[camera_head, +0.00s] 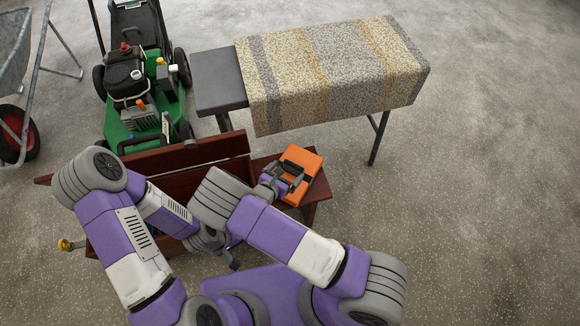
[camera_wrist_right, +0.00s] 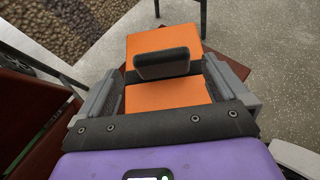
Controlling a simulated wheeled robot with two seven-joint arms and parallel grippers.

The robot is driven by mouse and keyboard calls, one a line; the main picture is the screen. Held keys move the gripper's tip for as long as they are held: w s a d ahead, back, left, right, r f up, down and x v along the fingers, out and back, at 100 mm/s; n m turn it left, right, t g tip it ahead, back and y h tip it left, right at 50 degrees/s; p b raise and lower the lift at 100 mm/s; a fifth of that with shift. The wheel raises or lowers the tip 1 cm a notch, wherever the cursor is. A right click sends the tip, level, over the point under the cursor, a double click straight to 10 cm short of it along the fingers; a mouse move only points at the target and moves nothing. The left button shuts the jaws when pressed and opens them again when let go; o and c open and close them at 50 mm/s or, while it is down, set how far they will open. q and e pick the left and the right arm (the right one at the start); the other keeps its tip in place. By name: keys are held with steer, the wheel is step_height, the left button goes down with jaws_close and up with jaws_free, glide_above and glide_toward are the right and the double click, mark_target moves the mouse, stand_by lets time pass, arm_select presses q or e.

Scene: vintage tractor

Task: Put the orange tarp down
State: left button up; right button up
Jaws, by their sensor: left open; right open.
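The orange tarp (camera_head: 303,158) is a blocky orange bundle with a dark band, lying on the right end of the dark red wooden bench (camera_head: 318,190). My right gripper (camera_head: 284,181) is over its near left side. In the right wrist view the tarp (camera_wrist_right: 166,95) lies between the two open fingers (camera_wrist_right: 163,88), with gaps hard to judge. A dark grey padded piece crosses the tarp there. My left gripper (camera_head: 222,252) is low beside the bench, left of the tarp, partly hidden by my arms; it is open, and I see nothing in it.
A table with a patterned cloth (camera_head: 335,65) stands behind the bench. A green mower (camera_head: 140,100) stands at the back left, a wheelbarrow (camera_head: 14,60) at the far left. The speckled floor at right is clear.

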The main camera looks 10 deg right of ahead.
steer(key=p+v, duration=0.2)
steer(key=v, duration=0.6)
